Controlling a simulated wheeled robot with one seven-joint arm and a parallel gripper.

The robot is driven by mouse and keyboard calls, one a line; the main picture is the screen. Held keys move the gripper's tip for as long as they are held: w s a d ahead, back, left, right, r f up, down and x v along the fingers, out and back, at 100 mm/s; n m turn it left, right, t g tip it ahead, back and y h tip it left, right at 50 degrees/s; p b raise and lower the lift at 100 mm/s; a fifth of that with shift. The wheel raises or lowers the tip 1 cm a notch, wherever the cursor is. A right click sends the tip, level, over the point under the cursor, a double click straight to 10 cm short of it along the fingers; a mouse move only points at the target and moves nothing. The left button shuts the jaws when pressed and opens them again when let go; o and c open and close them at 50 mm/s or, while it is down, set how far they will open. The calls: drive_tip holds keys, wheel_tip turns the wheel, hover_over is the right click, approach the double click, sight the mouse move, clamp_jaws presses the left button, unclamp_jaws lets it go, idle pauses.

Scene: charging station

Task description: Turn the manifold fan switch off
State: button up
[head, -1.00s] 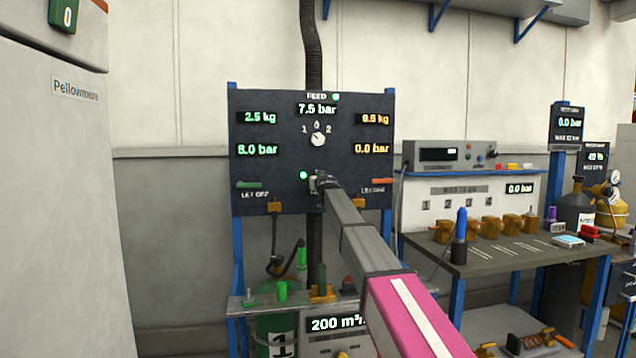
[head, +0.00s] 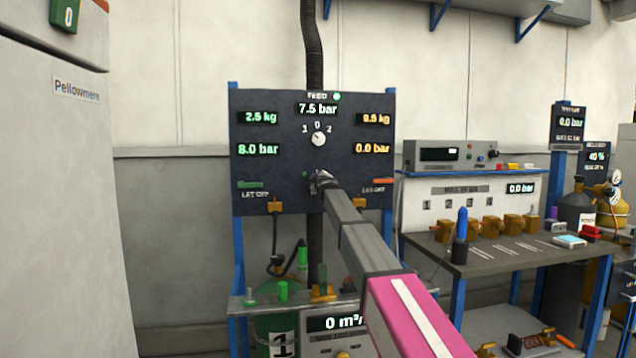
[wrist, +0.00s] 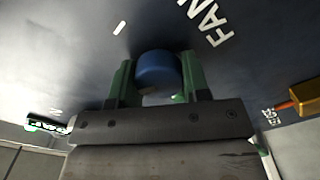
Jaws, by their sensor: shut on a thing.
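The dark manifold panel (head: 270,175) stands ahead, with my arm reaching its lower middle. In the wrist view a round blue knob (wrist: 157,70) sits on the panel beside white "FAN" lettering. My gripper (wrist: 158,80) has its green fingers on both sides of this knob and is shut on it. In the head view my gripper (head: 320,180) covers the knob. A small indicator lamp (head: 304,174) just left of it is dark. The flow display (head: 335,323) below the panel reads 0 m³, its unit partly hidden by my arm.
A selector dial (head: 318,139) sits above my gripper, and a green lever (head: 250,184) and a red lever (head: 382,181) flank it. A workbench (head: 500,262) stands at right and a pale cabinet (head: 65,200) at left.

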drive_tip(key=shift+n, duration=1.9)
drive_tip(key=shift+f, duration=0.1)
drive_tip(key=o, duration=0.9)
drive_tip(key=shift+o, duration=0.2)
drive_tip(key=shift+s, duration=0.1)
drive_tip(key=v, duration=1)
drive_tip(key=shift+s, duration=0.35)
